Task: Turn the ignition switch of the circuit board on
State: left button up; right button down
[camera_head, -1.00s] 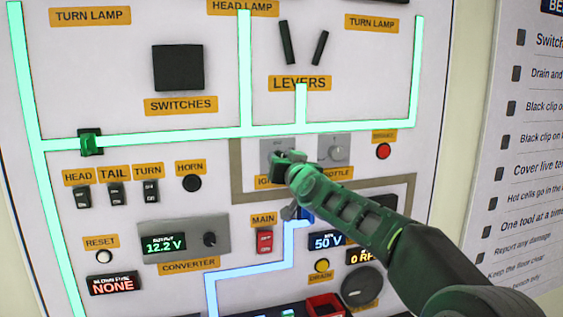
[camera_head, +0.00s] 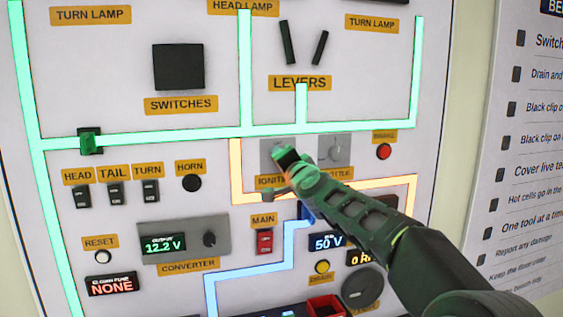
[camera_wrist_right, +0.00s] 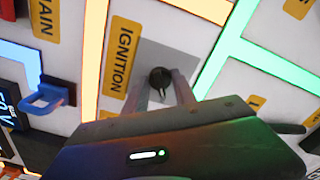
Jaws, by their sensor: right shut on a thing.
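The ignition switch is a dark knob (camera_wrist_right: 158,77) on a grey plate, beside its yellow IGNITION label (camera_wrist_right: 121,58) in the right wrist view. My right gripper (camera_wrist_right: 162,92) is shut on this knob, with one finger on each side of it. In the head view the right gripper (camera_head: 287,158) covers the knob; only part of the grey ignition plate (camera_head: 267,147) and its label show there. The circuit board (camera_head: 215,125) is a white upright panel. The line around the ignition area (camera_head: 236,170) glows orange. My left gripper is not in view.
The throttle plate (camera_head: 334,147) is just right of the ignition, partly behind my right arm. The red MAIN switch (camera_head: 265,242) and a blue part (camera_head: 306,210) sit below. A red button (camera_head: 383,151) is to the upper right.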

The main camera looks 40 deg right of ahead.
jog(key=shift+m, duration=0.3)
jog(key=c, duration=1)
grip_release()
jog(key=shift+s, duration=0.1)
jog(key=v, duration=0.7)
jog(key=shift+s+a+b, duration=0.15)
jog(key=shift+s+b, duration=0.15)
jog(key=shift+b, duration=0.1)
jog(key=shift+f, duration=0.1)
